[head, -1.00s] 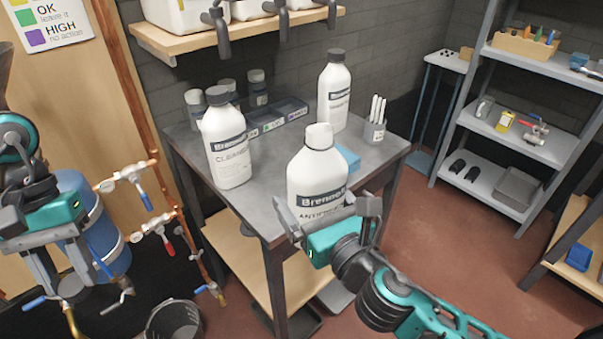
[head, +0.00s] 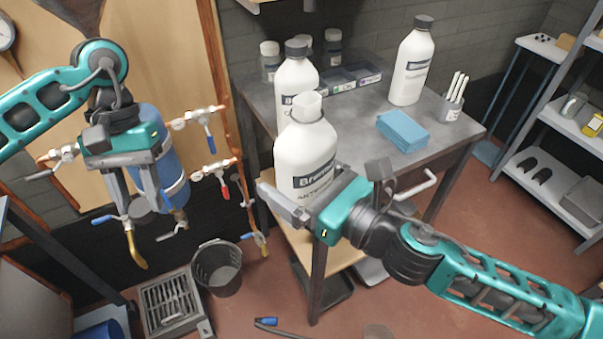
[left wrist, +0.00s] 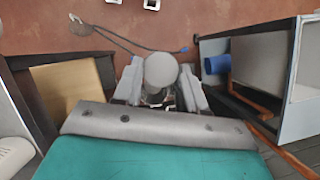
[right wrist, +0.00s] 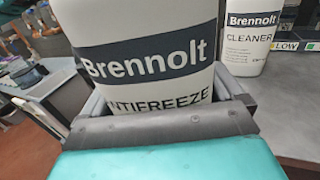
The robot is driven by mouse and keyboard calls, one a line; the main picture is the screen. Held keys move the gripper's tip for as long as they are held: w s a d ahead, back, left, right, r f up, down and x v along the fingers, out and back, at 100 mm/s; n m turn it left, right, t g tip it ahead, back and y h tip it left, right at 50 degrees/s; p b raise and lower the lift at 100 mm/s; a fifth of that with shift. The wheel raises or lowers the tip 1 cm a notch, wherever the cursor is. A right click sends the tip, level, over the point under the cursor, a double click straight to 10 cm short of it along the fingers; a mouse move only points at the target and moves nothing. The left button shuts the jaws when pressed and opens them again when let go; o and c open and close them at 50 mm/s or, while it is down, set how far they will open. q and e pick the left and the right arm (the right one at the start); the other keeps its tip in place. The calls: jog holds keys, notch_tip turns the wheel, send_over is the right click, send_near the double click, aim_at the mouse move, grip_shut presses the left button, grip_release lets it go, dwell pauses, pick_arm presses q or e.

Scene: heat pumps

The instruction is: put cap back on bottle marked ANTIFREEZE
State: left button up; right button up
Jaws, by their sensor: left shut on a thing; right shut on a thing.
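The white ANTIFREEZE bottle (head: 306,158) has a bare white neck with no cap on it. My right gripper (head: 302,207) is shut around its lower body and holds it upright, in front of the workbench's near left corner. In the right wrist view the bottle's Brennolt ANTIFREEZE label (right wrist: 150,65) sits between the fingers. My left gripper (head: 142,200) points down at the left, well apart from the bottle. It is shut on a dark grey cap (head: 143,213). The cap's round top (left wrist: 161,69) shows between the fingers in the left wrist view.
The CLEANER bottle (head: 296,76) stands on the workbench (head: 366,92) behind the ANTIFREEZE bottle. Another capped bottle (head: 412,62), blue cloths (head: 403,131) and a pen cup (head: 449,108) are farther right. Copper pipes with valves (head: 198,118) and a blue tank (head: 158,165) are behind my left gripper.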

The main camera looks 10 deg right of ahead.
pick_arm(q)
jog(key=w+d+r+n+h, duration=0.25)
jog(key=d+r+n, duration=0.35)
jog(key=d+r, duration=0.55)
notch_tip(320, 180, up, 13)
jog(key=n+t+h, duration=0.2)
jog(key=n+t, duration=0.1)
jog(key=n, duration=0.4)
send_over(311, 99)
jog(key=a, duration=0.1)
jog(key=shift+w+a+r+y, duration=0.1)
jog(key=shift+w+y, duration=0.15)
jog(key=shift+a+f, duration=0.1)
jog(key=shift+f, duration=1.95)
jog(key=shift+g, duration=0.3)
jog(key=shift+f, duration=0.85)
